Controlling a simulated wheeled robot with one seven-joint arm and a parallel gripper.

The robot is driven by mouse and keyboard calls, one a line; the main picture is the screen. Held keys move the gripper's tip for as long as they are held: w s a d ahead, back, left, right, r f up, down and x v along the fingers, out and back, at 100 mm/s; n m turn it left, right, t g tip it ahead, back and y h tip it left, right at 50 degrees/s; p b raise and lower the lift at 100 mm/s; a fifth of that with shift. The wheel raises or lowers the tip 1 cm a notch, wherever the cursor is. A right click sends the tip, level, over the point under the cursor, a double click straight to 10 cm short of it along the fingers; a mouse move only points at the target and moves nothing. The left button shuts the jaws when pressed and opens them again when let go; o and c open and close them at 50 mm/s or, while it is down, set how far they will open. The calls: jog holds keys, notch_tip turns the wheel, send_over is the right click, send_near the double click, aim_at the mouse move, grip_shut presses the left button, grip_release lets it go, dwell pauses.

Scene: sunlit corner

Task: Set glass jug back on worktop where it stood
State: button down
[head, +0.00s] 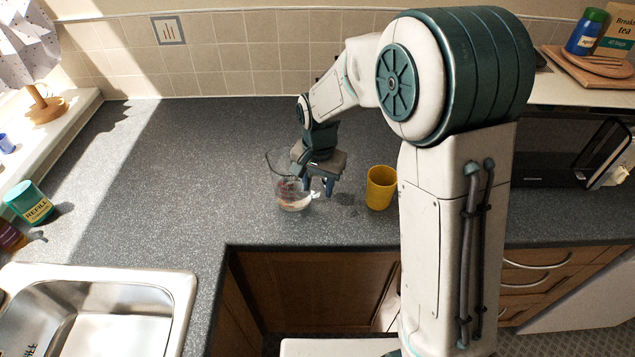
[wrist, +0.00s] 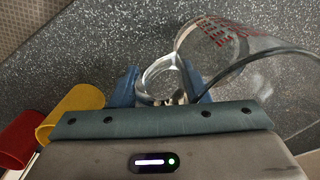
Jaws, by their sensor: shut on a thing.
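The glass jug (head: 287,192) is clear, with red markings on its side. It is upright, or close to it, over the grey worktop (head: 200,170), near the front edge by the inner corner. I cannot tell whether its base touches the worktop. My gripper (head: 318,186) is at the jug's right side. In the wrist view the blue fingers of my gripper (wrist: 160,88) are shut on the jug's handle, with the jug body (wrist: 245,55) to the right.
A yellow cup (head: 381,187) stands close to the right of my gripper. In the wrist view a red cup (wrist: 18,138) shows beside the yellow one. A sink (head: 100,310) is at front left, a teal tin (head: 28,203) at left. The worktop behind and left of the jug is clear.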

jog(key=c, duration=0.8)
grip_release()
jog(key=shift+f, duration=0.1)
jog(key=r, duration=0.6)
jog(key=r+b, duration=0.1)
jog(key=r, duration=0.5)
jog(key=shift+s+d+r, duration=0.1)
jog(key=shift+d+r, duration=0.1)
jog(key=s+d+n+t, duration=0.1)
jog(key=s+d, duration=0.4)
jog(key=s, duration=0.1)
jog(key=s+d+n+t, duration=0.1)
jog(key=s+d+n, duration=0.1)
jog(key=s+d, duration=0.2)
jog(key=s+d+n+t, duration=0.1)
jog(key=s+d, duration=0.4)
jog(key=s, duration=0.4)
jog(key=shift+s+d+n, duration=0.2)
jog(key=shift+d+n, duration=0.1)
jog(key=shift+d, duration=0.05)
